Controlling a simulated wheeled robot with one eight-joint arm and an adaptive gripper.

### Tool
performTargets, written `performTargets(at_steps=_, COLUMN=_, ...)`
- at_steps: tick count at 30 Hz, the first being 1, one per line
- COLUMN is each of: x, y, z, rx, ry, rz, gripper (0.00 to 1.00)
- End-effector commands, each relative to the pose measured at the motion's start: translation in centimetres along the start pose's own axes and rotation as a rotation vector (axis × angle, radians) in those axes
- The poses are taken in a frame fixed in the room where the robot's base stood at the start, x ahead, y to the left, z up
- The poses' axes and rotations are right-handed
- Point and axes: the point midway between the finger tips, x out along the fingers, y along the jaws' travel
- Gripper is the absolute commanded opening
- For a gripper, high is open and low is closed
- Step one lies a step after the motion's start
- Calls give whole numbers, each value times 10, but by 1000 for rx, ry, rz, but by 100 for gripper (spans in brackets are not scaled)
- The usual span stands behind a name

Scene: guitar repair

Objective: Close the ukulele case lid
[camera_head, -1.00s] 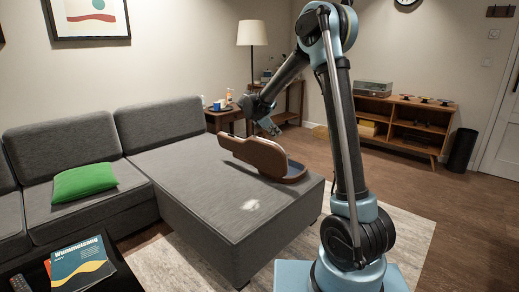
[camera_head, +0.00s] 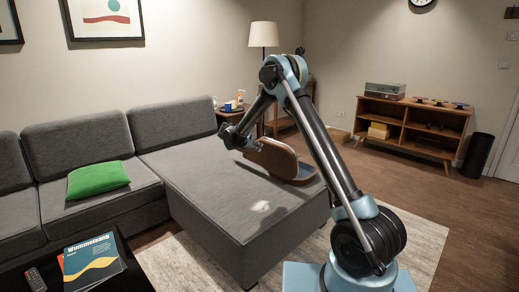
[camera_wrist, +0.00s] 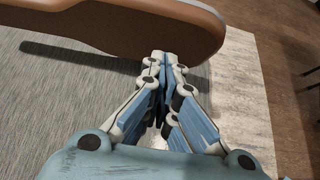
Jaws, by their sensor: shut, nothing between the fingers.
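The ukulele case lies open on the grey sofa's chaise in the head view. Its brown lid (camera_head: 273,156) stands raised on the near-left side, and part of the base (camera_head: 306,174) with a dark bluish lining shows behind it on the right. In the wrist view the lid (camera_wrist: 130,22) crosses the top as a brown shell with a pale rim. My gripper (camera_wrist: 167,58) is shut and empty, its fingertips overlapping the lid's lower edge in the picture. I cannot tell whether they touch. In the head view my fingers are hard to make out beside the lid's left end.
The chaise (camera_head: 215,200) has bare room left of the case. A green pillow (camera_head: 98,179) lies on the sofa. A side table (camera_head: 232,116) with small items and a floor lamp (camera_head: 264,36) stand behind. A low shelf (camera_head: 413,126) is at the back right.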

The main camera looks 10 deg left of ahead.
Motion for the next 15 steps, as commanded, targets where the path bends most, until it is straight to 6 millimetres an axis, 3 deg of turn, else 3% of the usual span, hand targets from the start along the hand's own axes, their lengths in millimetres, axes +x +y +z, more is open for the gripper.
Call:
performTargets(at_steps=13, x=80, y=-1, z=1, rx=4, ry=0, rz=-2, gripper=0)
performTargets(at_steps=15, x=86, y=-1, z=10, rx=3, ry=0, rz=-1, gripper=0)
